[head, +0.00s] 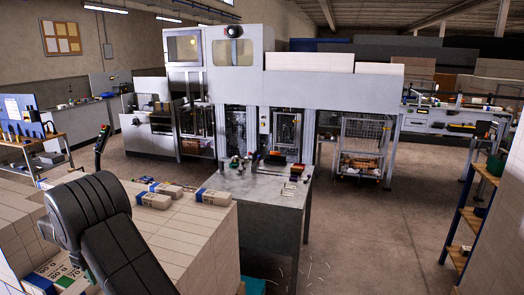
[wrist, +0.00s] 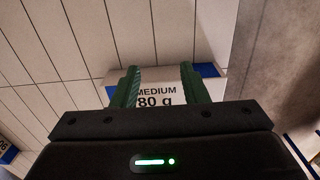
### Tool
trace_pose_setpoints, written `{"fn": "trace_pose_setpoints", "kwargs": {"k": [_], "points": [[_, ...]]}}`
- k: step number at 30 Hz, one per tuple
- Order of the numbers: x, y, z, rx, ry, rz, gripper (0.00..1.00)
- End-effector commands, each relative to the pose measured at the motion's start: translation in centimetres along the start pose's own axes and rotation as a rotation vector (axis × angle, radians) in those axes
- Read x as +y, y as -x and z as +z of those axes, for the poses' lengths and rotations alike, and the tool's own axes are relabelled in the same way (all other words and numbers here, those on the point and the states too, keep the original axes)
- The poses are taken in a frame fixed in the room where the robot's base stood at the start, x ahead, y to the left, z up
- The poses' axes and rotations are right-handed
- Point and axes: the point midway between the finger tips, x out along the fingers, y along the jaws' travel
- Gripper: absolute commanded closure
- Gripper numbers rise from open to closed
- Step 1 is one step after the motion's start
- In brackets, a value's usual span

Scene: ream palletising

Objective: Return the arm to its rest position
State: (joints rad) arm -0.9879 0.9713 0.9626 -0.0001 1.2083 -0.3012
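My arm (head: 95,220), dark grey and black, is bent at the lower left of the head view, over stacked light cartons. In the wrist view my gripper (wrist: 162,88) has two green fingers held apart with a gap between them. A paper ream (wrist: 160,75) marked "MEDIUM 80 g", white with blue ends, lies beyond the fingers and extends past both of them. Nothing is seen clamped between the fingers. In the head view the arm hides most of the gripper.
Several reams (head: 212,196) lie on the light stack (head: 200,245) beside my arm. A grey metal table (head: 265,200) stands right of it, before a large machine (head: 320,95). A shelf rack (head: 470,215) stands at the right. Open floor (head: 390,235) lies between table and rack.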

Motion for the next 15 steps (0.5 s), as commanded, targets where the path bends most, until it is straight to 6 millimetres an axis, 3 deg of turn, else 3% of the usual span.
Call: {"fn": "trace_pose_setpoints", "kwargs": {"k": [9,15], "points": [[0.0,-4.7,-1.5,0.000,0.000,0.000,0.60],[0.0,-5.9,-1.5,0.000,0.000,0.000,0.60]]}}
